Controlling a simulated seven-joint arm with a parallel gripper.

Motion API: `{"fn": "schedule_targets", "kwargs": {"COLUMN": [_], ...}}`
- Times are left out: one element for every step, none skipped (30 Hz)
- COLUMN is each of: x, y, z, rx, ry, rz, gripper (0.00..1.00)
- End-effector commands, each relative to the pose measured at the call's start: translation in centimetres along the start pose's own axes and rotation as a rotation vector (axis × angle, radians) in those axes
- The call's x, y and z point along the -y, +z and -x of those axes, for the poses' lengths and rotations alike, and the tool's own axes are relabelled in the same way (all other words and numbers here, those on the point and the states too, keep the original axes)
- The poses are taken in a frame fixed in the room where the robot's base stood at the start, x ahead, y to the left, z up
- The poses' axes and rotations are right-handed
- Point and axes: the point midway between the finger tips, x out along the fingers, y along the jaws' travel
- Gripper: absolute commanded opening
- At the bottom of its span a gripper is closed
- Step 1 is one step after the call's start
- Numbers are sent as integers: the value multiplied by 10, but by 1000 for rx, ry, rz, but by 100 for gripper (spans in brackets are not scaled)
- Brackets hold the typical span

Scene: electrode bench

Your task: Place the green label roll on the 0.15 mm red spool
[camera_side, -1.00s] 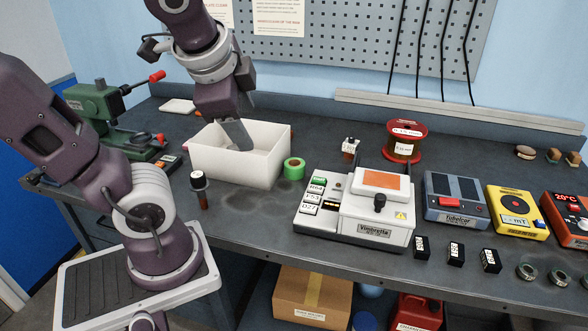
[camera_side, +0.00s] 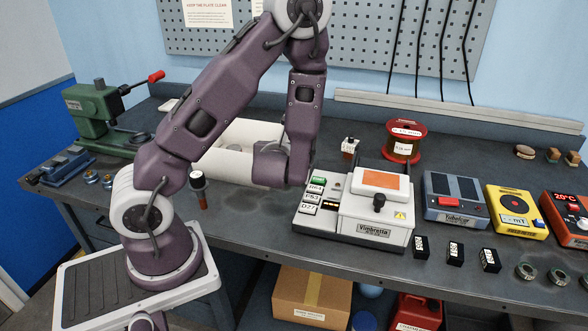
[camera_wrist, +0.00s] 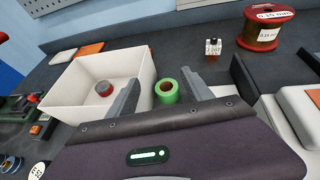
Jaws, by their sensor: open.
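The green label roll (camera_wrist: 168,91) lies on the bench just right of the white bin in the wrist view. My gripper (camera_wrist: 160,95) is open, with one finger on each side of the roll in the picture; I cannot tell how far above it the fingers are. In the side view my arm hides the roll and the fingertips. The red spool (camera_side: 403,143) stands upright at the back of the bench, with a white label on top and one on its front. It also shows at the top right of the wrist view (camera_wrist: 263,32).
The white bin (camera_wrist: 79,99) holds a small grey and red round thing (camera_wrist: 104,88). A small labelled bottle (camera_wrist: 212,47) stands between roll and spool. The white Vimbretta machine (camera_side: 372,214) stands in front of the spool. A green press (camera_side: 100,120) is at left.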

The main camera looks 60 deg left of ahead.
Motion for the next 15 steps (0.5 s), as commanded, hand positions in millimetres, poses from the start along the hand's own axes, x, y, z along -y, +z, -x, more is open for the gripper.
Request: {"fn": "schedule_targets", "kwargs": {"x": [-1, -1, -1, -1, 0, 0, 0, 0, 0, -1, -1, 0, -1, -1, 0], "y": [-19, -27, -37, -43, -48, -54, -57, -59, -61, -62, -63, -63, -63, -63, -64], "z": [-6, -10, -15, -17, -20, -22, -24, -25, -27, -29, -32, -36, -40, -45, -51], "rx": [-7, -6, -4, -3, -2, -1, 0, 0, 0, 1, 1, 1, 2, 2, 3], "ry": [2, 3, 3, 2, 2, 3, 2, 3, 3, 4, 4, 3, 5, 5, 5], "rz": [-13, -10, -8, -7, -4, -1, 1, 2, 4, 5, 6, 7, 8, 8, 8], "gripper": [59, 59, 59, 59, 59, 59, 59, 59, 59, 59, 59, 59, 59, 59, 59]}}
